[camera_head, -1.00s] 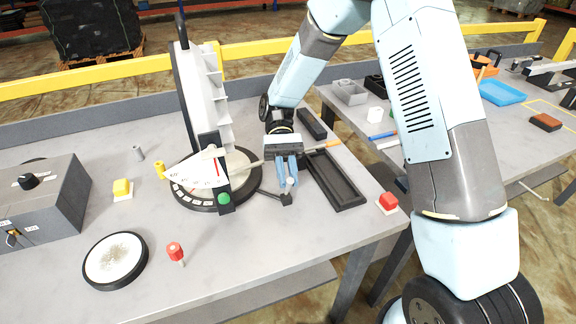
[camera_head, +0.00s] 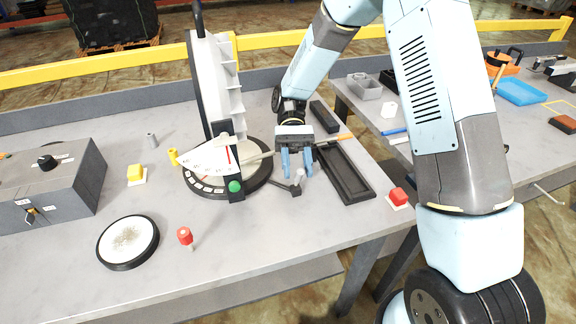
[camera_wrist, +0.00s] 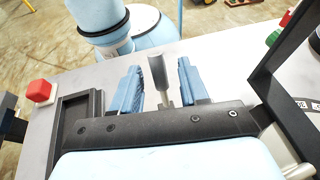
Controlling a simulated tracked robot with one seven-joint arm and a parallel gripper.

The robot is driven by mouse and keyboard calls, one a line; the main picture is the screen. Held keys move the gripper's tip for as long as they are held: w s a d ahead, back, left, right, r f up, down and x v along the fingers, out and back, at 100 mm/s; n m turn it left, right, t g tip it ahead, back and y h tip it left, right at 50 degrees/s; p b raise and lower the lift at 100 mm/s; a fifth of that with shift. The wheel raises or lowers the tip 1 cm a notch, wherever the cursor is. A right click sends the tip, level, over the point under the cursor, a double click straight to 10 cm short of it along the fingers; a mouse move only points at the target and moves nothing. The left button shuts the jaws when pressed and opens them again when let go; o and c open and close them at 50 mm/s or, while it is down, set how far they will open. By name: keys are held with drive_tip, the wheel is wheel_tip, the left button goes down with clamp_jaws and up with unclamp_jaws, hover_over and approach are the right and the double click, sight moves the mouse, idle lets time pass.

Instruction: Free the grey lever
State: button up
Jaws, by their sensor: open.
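The grey lever (camera_head: 299,177) is a short grey post on a black arm (camera_head: 284,185) at the front right of the light tower's round base (camera_head: 252,186). My gripper (camera_head: 297,174) points down at it and is open, with blue fingers. In the wrist view the lever (camera_wrist: 158,72) stands between the two spread fingers of my gripper (camera_wrist: 160,76), with visible space on both sides. The tower (camera_head: 213,85) has a tall pale upright, a white fan-shaped scale (camera_head: 208,160) and a green knob (camera_head: 235,186).
A black tray (camera_head: 345,178) lies right of my gripper, with an orange-handled tool (camera_head: 340,138) near its back end. A red button (camera_head: 398,196) sits at the table's right edge. A round pad (camera_head: 128,241) and red knob (camera_head: 185,237) stand front left; the front middle is clear.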

drive_tip(key=shift+w, duration=0.1)
drive_tip(key=v, duration=1.3)
drive_tip(key=shift+w, duration=0.35)
drive_tip(key=shift+r, duration=0.15)
drive_tip(key=s+d+r+m+t+y, duration=0.1)
drive_tip(key=s+d+r+t+y, duration=0.1)
drive_tip(key=s+d+r+t, duration=0.4)
drive_tip(key=s+d+r+m+t+y, duration=0.1)
drive_tip(key=s+d+r+t, duration=0.15)
drive_tip(key=d+r, duration=0.6)
drive_tip(key=s+d+r+m+t, duration=0.1)
drive_tip(key=s+d+r+t, duration=0.3)
drive_tip(key=s+d+t, duration=0.7)
drive_tip(key=s+d, duration=0.2)
drive_tip(key=shift+d, duration=0.35)
